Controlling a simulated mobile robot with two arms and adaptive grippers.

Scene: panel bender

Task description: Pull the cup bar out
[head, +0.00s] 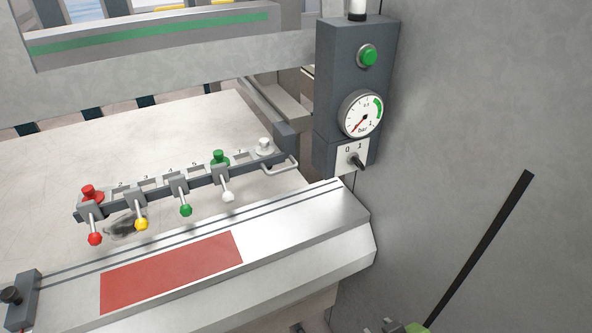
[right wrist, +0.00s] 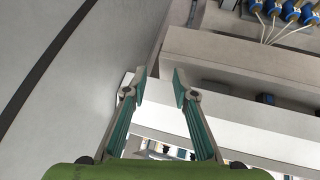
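The cup bar (head: 158,191) is a long dark bar over the pale sheet, running from lower left to upper right in the head view. It carries a red cup (head: 91,193), a green cup (head: 219,158) and a white cup (head: 264,146), with empty numbered places between. Several levers with red, yellow, green and white knobs stick out from its front. A light loop handle (head: 287,168) is at its right end. My right gripper (right wrist: 159,86) is open and empty in the right wrist view, apart from the bar. My left gripper is out of view.
A grey control box (head: 335,80) with a green button, a gauge and a 0/1 switch stands right of the handle. The steel front ledge (head: 300,225) with a red panel (head: 172,270) lies before the bar. A grey wall (head: 480,90) bounds the right side.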

